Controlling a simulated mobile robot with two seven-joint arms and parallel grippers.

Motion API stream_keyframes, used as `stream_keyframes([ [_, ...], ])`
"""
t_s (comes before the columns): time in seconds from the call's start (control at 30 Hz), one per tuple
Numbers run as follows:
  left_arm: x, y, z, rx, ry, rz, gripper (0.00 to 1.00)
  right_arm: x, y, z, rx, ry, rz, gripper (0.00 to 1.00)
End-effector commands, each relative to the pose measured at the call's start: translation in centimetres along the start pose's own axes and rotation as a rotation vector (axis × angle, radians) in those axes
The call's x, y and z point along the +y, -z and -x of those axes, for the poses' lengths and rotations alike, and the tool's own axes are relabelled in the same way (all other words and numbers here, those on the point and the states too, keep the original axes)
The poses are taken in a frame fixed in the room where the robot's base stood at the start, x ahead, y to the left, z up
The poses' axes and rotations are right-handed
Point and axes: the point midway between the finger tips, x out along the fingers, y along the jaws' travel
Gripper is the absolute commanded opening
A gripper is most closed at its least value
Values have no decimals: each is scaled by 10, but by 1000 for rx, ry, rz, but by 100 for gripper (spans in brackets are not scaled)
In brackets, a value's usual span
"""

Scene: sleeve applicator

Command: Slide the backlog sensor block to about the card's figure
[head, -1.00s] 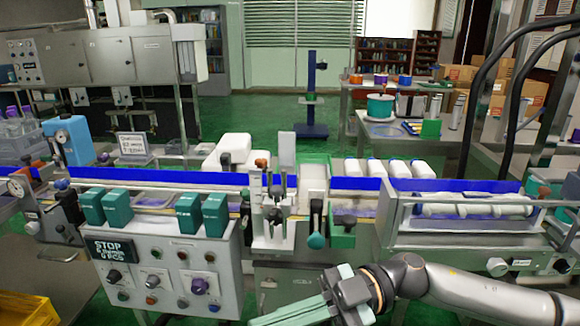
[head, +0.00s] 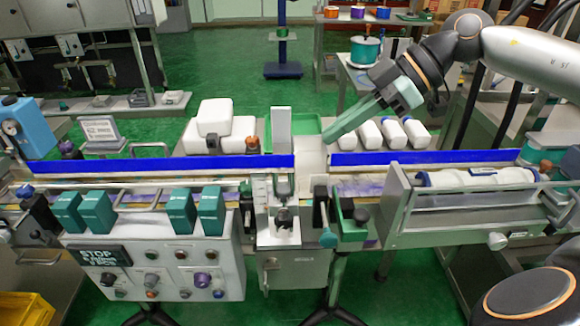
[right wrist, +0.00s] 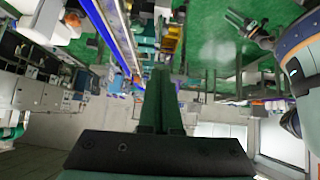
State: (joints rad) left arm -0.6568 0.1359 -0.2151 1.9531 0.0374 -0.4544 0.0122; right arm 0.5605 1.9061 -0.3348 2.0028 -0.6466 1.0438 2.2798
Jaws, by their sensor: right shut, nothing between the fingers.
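My right gripper (head: 326,137) reaches in from the upper right of the head view. Its green fingers are shut and empty, above the line by the gap in the blue guard. A dark upright block with a teal knob (head: 328,238) stands on the front rail below it, beside a green bracket with a dark knob (head: 354,228). No label marks either as the backlog sensor block, so I cannot tell. A small white card (head: 101,130) stands behind the line at left; its writing is unreadable. A dark pronged shape in the right wrist view (right wrist: 246,24) may be my left gripper.
Several teal blocks (head: 182,212) stand at the front left above the control panel (head: 160,268) with its STOP display. A railed trough (head: 470,212) lies at right.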

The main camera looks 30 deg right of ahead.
Motion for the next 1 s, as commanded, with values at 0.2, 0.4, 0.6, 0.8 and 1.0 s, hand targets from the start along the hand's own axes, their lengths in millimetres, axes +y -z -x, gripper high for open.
stream_keyframes([
  [0.2, -3, 3, 7, 0, 8, 2, 57, -2, 1, -38, 5, 9, -1, 0],
  [0.4, -8, 6, 16, 0, 22, 5, 57, -2, 2, -59, 4, 7, -1, 0],
  [0.6, -9, 16, 27, 1, 29, 5, 57, -1, 4, -71, 7, 9, 2, 0],
  [0.8, -11, 27, 36, 10, 33, 5, 57, -1, 4, -84, 8, 4, 1, 0],
  [1.0, -12, 19, 32, 5, 35, 6, 57, -1, -21, -107, 3, 3, -1, 0],
])
